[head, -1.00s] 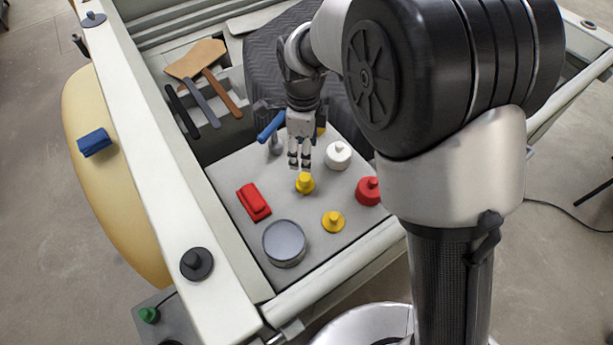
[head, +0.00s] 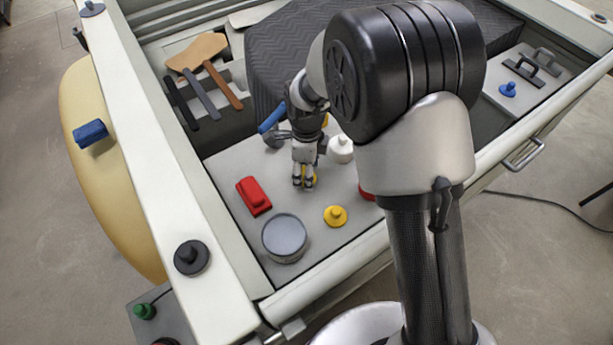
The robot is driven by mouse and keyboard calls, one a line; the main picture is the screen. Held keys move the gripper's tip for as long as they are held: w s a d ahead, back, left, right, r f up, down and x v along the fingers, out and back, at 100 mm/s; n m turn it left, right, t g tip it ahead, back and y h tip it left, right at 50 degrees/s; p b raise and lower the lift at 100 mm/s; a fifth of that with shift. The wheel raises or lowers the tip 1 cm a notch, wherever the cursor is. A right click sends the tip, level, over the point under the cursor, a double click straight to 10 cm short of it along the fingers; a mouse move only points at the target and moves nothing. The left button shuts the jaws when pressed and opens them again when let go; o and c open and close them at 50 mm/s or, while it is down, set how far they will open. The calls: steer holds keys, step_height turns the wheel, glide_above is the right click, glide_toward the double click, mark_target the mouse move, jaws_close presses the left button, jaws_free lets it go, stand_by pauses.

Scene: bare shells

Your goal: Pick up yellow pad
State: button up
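The grey board (head: 232,168) also bears a red block (head: 253,196), a grey round tin (head: 284,237) and a white knobbed pad (head: 341,149). A red pad (head: 366,194) is partly behind my arm. A blue-handled tool (head: 272,122) lies close behind my gripper.

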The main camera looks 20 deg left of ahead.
steer(key=shift+r, duration=0.1)
steer(key=shift+c, duration=0.2)
steer(key=c, duration=1)
steer(key=shift+r, duration=0.4)
steer(key=shift+c, duration=1.3)
step_height(320, 180, up, 19)
steer(key=p, duration=0.4)
steer(key=shift+r, duration=0.1)
jaws_close()
steer(key=o, duration=0.5)
jaws_free()
steer(key=c, duration=0.4)
